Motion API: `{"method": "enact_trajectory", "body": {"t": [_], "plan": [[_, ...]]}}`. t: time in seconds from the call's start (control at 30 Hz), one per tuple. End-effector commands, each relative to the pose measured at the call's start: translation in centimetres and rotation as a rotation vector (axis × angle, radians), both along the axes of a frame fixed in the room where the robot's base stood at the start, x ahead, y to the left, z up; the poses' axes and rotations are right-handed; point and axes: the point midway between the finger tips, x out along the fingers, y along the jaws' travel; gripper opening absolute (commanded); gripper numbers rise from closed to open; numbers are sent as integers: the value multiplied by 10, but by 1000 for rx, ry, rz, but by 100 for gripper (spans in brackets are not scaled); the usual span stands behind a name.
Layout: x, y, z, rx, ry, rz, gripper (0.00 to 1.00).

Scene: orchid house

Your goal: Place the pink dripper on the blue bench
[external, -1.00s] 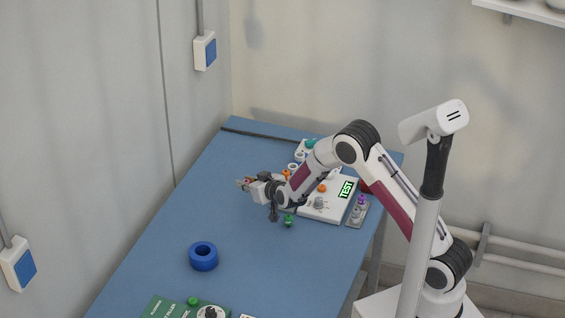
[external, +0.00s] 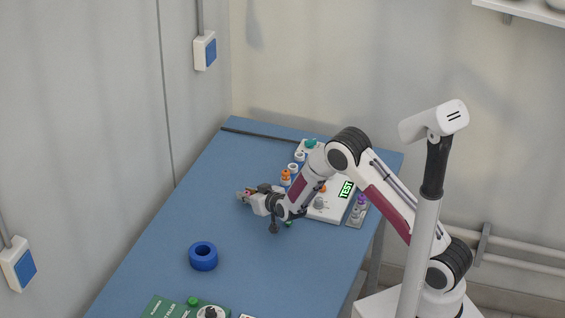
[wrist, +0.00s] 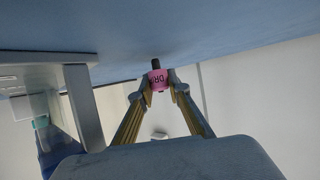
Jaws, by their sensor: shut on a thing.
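The pink dripper (wrist: 158,82) has dark lettering and a dark tip. It sits between the two fingertips of my gripper (wrist: 161,88) in the wrist view, and its dark end points toward the blue bench (wrist: 215,40). In the external view my gripper (external: 243,195) is low over the far left part of the blue bench (external: 165,245), with only a little of the dripper's colour showing. I cannot tell whether the dripper touches the bench.
A blue ring (external: 203,257) lies on the near bench. A white board with a TEST display (external: 346,190) and small orange pieces (external: 286,178) stand behind my arm. A green board (external: 170,308) is at the front. The bench left of my gripper is clear.

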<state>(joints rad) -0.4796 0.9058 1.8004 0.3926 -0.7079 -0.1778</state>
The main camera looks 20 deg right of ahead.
Motion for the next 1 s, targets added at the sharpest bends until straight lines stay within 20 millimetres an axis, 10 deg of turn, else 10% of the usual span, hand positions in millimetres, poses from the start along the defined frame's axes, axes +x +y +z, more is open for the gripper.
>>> {"method": "enact_trajectory", "body": {"t": [0.53, 0.6, 1.0], "plan": [[0, 0, -6, -1, -1, 0, 6], [0, 0, -5, 0, -1, 0, 34], [0, 0, -5, 0, -1, 0, 34]]}}
